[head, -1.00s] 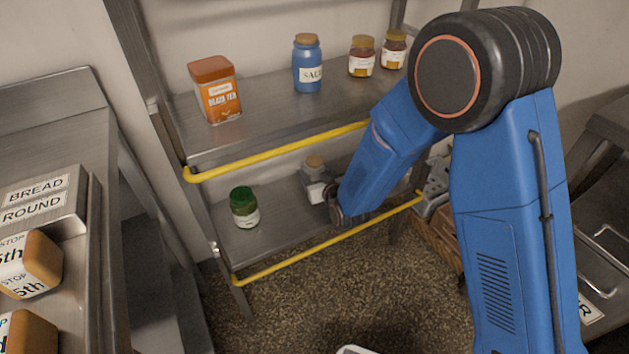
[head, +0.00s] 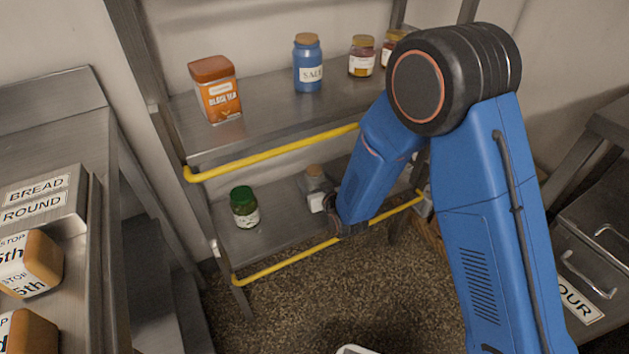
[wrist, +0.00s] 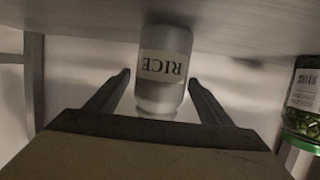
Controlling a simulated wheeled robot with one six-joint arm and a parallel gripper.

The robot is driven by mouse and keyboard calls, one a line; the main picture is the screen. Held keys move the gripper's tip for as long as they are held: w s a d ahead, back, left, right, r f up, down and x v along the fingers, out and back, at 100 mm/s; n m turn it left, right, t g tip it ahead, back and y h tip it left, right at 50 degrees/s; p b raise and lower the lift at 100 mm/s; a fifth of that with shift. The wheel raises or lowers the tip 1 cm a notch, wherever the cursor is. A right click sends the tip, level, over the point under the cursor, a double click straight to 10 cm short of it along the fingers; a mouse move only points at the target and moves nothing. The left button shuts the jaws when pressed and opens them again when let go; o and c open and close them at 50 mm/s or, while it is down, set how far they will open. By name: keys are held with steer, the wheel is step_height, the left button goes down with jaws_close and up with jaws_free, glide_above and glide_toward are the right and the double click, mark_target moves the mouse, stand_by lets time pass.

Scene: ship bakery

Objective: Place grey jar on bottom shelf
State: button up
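The grey jar (head: 316,187) has a cork lid and a white label. It appears upright on the bottom shelf (head: 262,233), right of the green-lidded jar. The wrist view is upside down and shows the jar (wrist: 165,98) with its RICE label between the two fingers of my gripper (wrist: 160,77). The fingers are apart, with a visible gap on the left side of the jar and a very narrow one on the right. The jar's lid is hidden behind the gripper body there. In the head view my arm hides most of the gripper.
A green-lidded jar (head: 244,208) stands on the same shelf, and shows in the wrist view (wrist: 303,100). Yellow rails (head: 290,265) edge both shelves. The upper shelf (head: 262,118) holds an orange tea tin (head: 215,92), a blue salt jar (head: 308,66) and amber jars (head: 362,57).

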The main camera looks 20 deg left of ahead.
steer(key=shift+r, duration=0.1)
steer(key=v, duration=1.2)
steer(key=shift+r, duration=0.1)
steer(key=w+d+r+m+g+h, duration=0.1)
steer(key=d+r+h, duration=0.1)
steer(key=d+r, duration=0.5)
steer(key=w+d+r+m+h, duration=0.1)
steer(key=d+r+m+h, duration=0.15)
steer(key=d, duration=0.75)
steer(key=w+d+r+m+g+h, duration=0.1)
steer(key=d+r, duration=0.4)
steer(key=d, duration=0.4)
steer(key=s+d+r+m+g+h, duration=0.1)
steer(key=s+d+r, duration=0.2)
steer(key=s+d, duration=0.3)
steer(key=s+d+r+m+g+h, duration=0.1)
steer(key=s+d+r+h, duration=0.2)
steer(key=d, duration=0.6)
steer(key=s+d+r+m+g, duration=0.1)
steer(key=s+d, duration=0.3)
steer(key=s, duration=0.4)
steer(key=s+d+r+m, duration=0.1)
steer(key=s+d, duration=0.2)
steer(key=s, duration=0.5)
steer(key=shift+d+g, duration=0.35)
steer(key=shift+g, duration=0.05)
